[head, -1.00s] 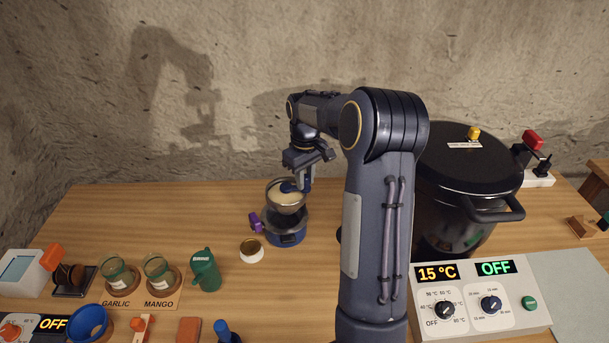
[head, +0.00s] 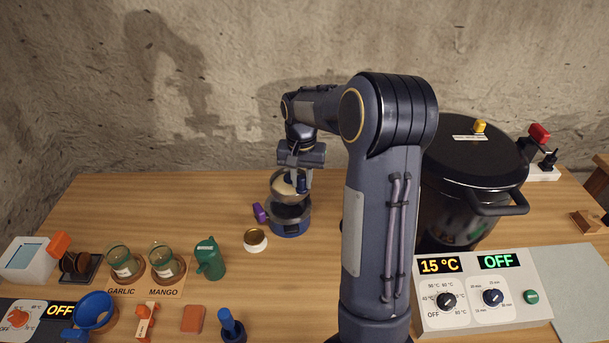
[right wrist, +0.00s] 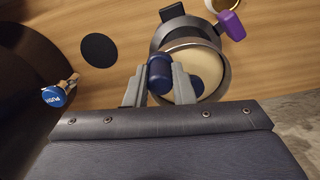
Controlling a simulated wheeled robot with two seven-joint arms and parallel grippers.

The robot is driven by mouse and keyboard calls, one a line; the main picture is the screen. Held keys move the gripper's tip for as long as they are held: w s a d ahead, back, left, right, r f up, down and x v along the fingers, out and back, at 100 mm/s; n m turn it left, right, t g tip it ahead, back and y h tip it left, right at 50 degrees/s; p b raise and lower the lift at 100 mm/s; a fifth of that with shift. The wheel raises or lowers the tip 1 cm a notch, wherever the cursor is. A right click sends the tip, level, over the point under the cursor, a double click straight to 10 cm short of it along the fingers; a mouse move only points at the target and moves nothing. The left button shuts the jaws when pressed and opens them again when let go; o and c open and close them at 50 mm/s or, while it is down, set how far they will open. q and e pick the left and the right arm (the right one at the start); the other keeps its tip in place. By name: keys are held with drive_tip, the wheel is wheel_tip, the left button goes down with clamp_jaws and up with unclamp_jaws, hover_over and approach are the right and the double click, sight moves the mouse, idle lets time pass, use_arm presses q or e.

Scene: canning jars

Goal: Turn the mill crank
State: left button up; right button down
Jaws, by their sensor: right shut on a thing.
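The mill (head: 290,222) has a blue base and a metal bowl on top with pale contents. It stands mid-table and also shows in the right wrist view (right wrist: 221,62). Its crank has a dark blue knob (right wrist: 160,75). My right gripper (head: 299,183) is over the bowl, coming from above. In the right wrist view my right gripper's fingers (right wrist: 159,84) are on both sides of the knob, shut on it. The crank arm under the knob is mostly hidden. My left gripper is not in view.
A purple piece (head: 259,213) sticks out at the mill's left, with a small white jar (head: 255,240) in front. A green shaker (head: 209,258) and glass jars stand farther left. A large black pot (head: 470,165) and control box (head: 480,290) are right. The table behind the mill is clear.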

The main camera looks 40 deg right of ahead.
sight(300, 177)
drive_tip(key=shift+a+m, duration=0.25)
drive_tip(key=shift+m, duration=0.25)
drive_tip(key=shift+w, duration=0.1)
drive_tip(key=c, duration=1.2)
unclamp_jaws()
drive_tip(key=shift+c, duration=0.2)
drive_tip(key=shift+r, duration=0.1)
wheel_tip(300, 177, up, 8)
drive_tip(key=shift+f+b, duration=0.25)
drive_tip(key=shift+b, duration=0.05)
